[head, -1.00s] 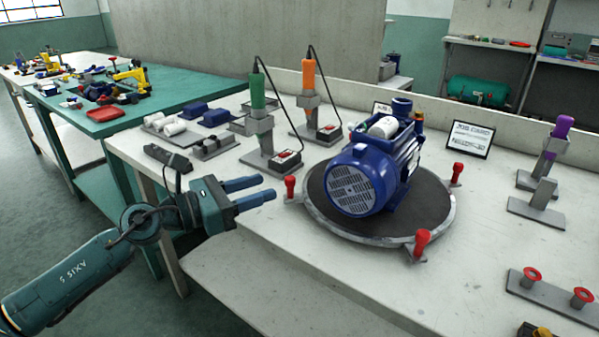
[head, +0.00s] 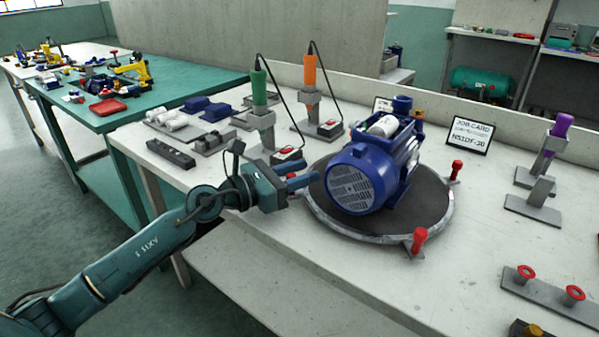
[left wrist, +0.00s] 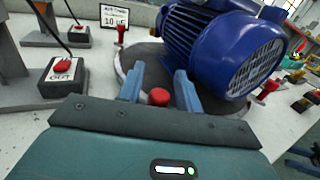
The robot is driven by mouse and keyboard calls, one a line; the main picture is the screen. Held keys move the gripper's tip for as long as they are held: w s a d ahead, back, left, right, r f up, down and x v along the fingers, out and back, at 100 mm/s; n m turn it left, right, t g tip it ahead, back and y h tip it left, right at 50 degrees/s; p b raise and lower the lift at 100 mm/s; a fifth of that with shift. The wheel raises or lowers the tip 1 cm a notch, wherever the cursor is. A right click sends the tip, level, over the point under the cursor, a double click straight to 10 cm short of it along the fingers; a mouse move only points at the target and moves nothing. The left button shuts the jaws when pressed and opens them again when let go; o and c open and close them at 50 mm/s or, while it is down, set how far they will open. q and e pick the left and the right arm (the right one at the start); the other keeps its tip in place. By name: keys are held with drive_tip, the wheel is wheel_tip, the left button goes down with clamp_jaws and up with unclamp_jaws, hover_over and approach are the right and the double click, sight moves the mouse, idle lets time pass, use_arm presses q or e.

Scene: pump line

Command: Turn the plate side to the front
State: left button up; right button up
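The blue pump motor (head: 362,175) sits on a dark round turntable (head: 405,215), its grilled end facing front left. I cannot make out a plate on its visible sides. Red-knobbed handles stand at the rim, one at the right (head: 455,170) and one at the front (head: 418,238). My left gripper (head: 312,174) is open at the turntable's left edge. In the left wrist view, a red knob (left wrist: 160,97) shows between its two blue fingers, apart from both; in the head view the gripper hides that knob. My right gripper is not in view.
Green (head: 260,95) and orange (head: 310,80) tools stand in holders behind the gripper, with red-button boxes beside them. A job card (head: 470,134) stands at the back.

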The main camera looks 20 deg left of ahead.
use_arm(q)
clamp_jaws()
drive_tip(key=shift+a, duration=0.1)
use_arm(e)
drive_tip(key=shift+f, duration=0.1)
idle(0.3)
